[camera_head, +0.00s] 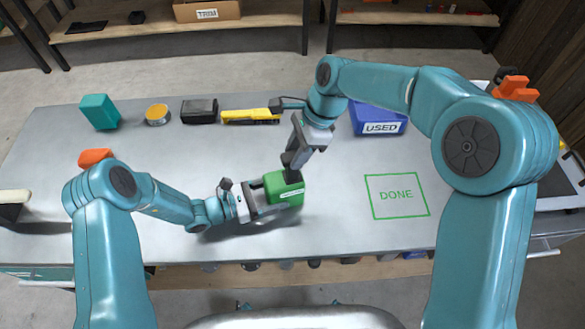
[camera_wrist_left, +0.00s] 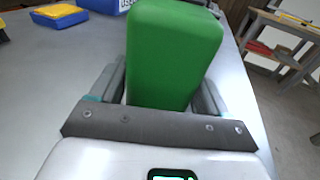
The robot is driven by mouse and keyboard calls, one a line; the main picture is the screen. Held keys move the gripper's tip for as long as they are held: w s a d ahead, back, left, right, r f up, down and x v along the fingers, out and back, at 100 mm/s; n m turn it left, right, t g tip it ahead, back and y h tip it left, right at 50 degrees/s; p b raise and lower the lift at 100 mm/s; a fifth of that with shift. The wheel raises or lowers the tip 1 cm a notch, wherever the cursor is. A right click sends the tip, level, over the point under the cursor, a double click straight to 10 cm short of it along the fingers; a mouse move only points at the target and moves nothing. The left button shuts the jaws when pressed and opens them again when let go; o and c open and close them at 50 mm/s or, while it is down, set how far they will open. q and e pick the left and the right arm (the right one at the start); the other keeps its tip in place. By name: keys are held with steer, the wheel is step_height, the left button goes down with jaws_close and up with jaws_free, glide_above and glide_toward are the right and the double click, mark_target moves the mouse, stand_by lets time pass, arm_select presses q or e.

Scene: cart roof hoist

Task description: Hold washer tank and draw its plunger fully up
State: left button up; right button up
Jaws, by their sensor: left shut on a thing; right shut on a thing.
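The washer tank (camera_head: 285,190) is a green block with a small white label, above the middle of the table in the head view. In the left wrist view the green tank (camera_wrist_left: 175,50) stands between both fingers. My left gripper (camera_head: 262,193) is shut on it from the left. My right gripper (camera_head: 294,161) comes down from above, its fingertips right at the tank's top. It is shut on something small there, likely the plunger. The fingers hide the plunger, so how far up it is drawn cannot be told.
A green DONE square (camera_head: 397,217) is bare on the right. A blue USED bin (camera_head: 365,112) stands behind it. A teal box (camera_head: 100,112), a round tin (camera_head: 157,115), a black box (camera_head: 199,111) and a yellow item (camera_head: 250,117) line the back. The table's left middle is clear.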

steer(key=shift+r, duration=0.65)
steer(key=o, duration=1.1)
steer(key=shift+v, duration=2.95)
